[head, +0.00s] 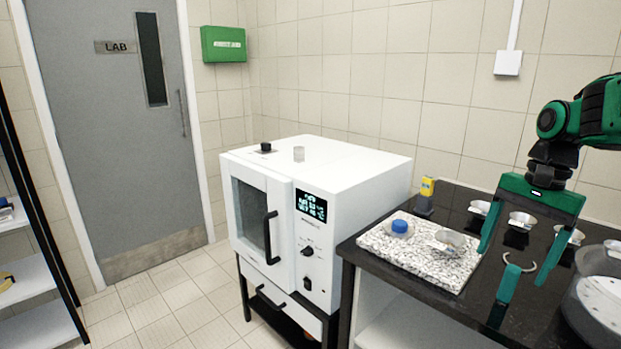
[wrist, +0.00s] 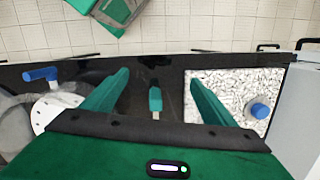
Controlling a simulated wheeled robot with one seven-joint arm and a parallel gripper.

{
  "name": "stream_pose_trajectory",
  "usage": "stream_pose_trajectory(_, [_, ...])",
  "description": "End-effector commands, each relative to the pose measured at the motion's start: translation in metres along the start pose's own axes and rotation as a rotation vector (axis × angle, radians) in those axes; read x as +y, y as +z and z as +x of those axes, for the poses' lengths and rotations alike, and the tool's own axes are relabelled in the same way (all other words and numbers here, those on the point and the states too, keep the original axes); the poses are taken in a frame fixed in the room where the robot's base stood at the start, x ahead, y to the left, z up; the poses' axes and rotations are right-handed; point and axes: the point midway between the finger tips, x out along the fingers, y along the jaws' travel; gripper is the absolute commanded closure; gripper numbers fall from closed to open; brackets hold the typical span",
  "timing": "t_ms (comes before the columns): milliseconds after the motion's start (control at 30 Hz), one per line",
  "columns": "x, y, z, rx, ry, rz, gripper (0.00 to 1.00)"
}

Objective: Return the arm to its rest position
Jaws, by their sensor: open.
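My gripper (head: 511,268) hangs over the black counter (head: 458,200) at the right of the head view, with its green fingers spread wide. The arm is bent above it, coming in from the right edge. In the wrist view my gripper (wrist: 160,74) shows nothing held between its fingers. A small green-handled tool (wrist: 155,100) appears between the fingers there, lying on the counter apart from them. A green piece (head: 506,286) shows below the fingers in the head view, beside a pale curved piece.
A speckled slab (head: 405,263) carries a blue-capped item (head: 400,227) and a metal pan (head: 450,239). Several pans line the counter's back. A round machine (head: 600,300) stands at the right edge. A white oven (head: 345,170) stands left of the counter. The floor before the door is clear.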

Motion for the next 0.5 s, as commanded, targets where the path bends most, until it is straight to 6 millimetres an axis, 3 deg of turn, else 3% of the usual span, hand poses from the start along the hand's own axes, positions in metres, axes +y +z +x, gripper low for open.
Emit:
stream_pose_trajectory(167, [0.043,0.021,0.016,0.025,-0.011,-0.085,0.21])
stream_pose_trajectory(400, [0.13,0.061,0.061,0.079,0.019,-0.27,0.21])
stream_pose_trajectory(500, [0.158,0.074,0.078,0.093,0.042,-0.336,0.21])
